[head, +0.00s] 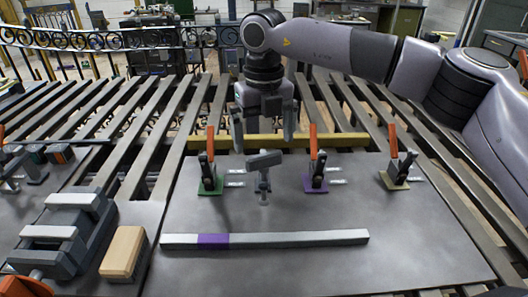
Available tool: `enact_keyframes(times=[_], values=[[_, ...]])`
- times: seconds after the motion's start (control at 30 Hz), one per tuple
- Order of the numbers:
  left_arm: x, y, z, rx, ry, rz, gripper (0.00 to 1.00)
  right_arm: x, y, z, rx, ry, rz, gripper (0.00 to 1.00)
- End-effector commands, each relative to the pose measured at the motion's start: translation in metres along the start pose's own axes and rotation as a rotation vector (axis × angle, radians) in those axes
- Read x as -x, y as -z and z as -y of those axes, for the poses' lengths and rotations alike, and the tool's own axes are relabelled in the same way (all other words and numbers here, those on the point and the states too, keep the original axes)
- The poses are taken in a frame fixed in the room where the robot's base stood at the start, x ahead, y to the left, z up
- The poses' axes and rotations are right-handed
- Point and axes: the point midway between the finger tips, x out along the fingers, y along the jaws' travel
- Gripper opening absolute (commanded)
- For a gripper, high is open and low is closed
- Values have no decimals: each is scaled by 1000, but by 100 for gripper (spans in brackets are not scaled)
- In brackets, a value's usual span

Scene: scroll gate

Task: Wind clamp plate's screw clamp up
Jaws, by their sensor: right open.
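The clamp plate (310,266) is a flat grey sheet lying on the slatted table. The grey screw clamp (264,178) stands upright near the plate's back edge, with a T-shaped bar across its top. My right gripper (264,133) points down just above and behind that bar in the picture. Its two fingers are spread wide, with nothing visible between them. I cannot tell how far apart the fingers and the bar are in depth. My left gripper is out of view.
Toggle clamps with orange handles flank the screw clamp: green-based (211,184), purple-based (316,184) and olive-based (394,180). A grey bar with a purple band (300,238) lies in front. A vise (65,240) and wooden block (122,252) sit left. The plate's front right is clear.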

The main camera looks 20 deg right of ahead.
Motion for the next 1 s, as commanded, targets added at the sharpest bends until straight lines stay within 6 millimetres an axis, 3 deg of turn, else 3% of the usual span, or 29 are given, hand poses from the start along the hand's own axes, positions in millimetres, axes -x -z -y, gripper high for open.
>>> enact_keyframes(times=[0.3, 0.67, 0.8, 1.0], values=[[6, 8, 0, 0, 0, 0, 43, -44, 0, 0, 1, 0, -2, 100], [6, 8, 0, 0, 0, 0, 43, -52, 0, 0, 2, -1, 0, 100], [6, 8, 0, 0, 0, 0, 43, -52, 0, 0, 2, 0, 0, 58], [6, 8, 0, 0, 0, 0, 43, -51, 0, 0, 7, 0, 0, 57]])
